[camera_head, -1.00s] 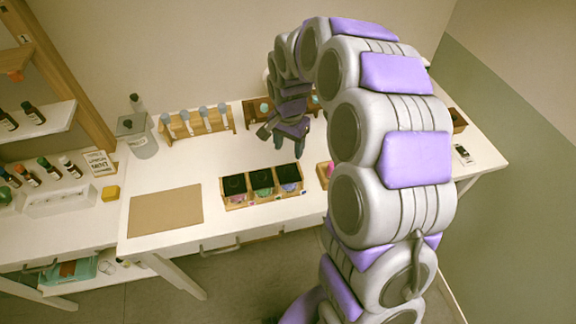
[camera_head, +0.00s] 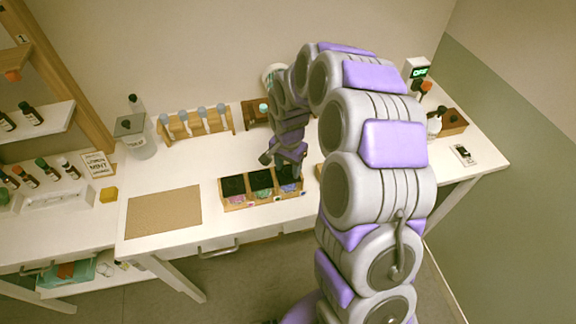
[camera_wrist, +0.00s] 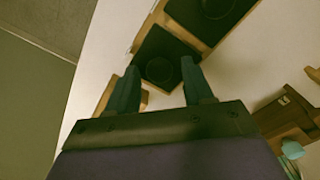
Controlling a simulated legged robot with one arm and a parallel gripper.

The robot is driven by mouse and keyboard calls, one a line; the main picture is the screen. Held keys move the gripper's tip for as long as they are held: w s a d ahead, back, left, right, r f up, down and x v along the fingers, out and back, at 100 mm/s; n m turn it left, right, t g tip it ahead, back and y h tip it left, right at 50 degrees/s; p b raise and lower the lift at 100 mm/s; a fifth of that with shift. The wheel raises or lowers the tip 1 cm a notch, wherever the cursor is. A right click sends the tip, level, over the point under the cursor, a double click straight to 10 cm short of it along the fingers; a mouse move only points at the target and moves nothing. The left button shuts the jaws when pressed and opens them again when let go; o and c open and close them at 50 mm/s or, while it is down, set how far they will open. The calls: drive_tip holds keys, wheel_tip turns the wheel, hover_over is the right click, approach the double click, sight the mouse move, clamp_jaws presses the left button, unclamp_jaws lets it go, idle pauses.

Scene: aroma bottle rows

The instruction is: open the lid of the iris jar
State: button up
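A wooden rack (camera_head: 238,207) holds a row of three jars with black lids: left (camera_head: 233,185), middle (camera_head: 261,180) and right (camera_head: 290,187). The jar fronts look pink, green and, on the right, purplish; the labels are too small to read, so I cannot tell the iris jar by name. My gripper (camera_head: 287,172) is over the right jar and partly hides it. In the wrist view my gripper (camera_wrist: 159,68) is open, its two dark fingers on either side of the right lid's round knob (camera_wrist: 158,70). I cannot tell whether they touch the lid.
A brown mat (camera_head: 163,211) lies left of the rack. A stand of test tubes (camera_head: 196,123) and a glass vessel (camera_head: 137,140) stand behind. A wooden box (camera_head: 453,122) and a lit display (camera_head: 418,71) are at the right.

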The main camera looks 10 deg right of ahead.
clamp_jaws()
drive_tip(key=shift+r, duration=0.1)
idle(0.5)
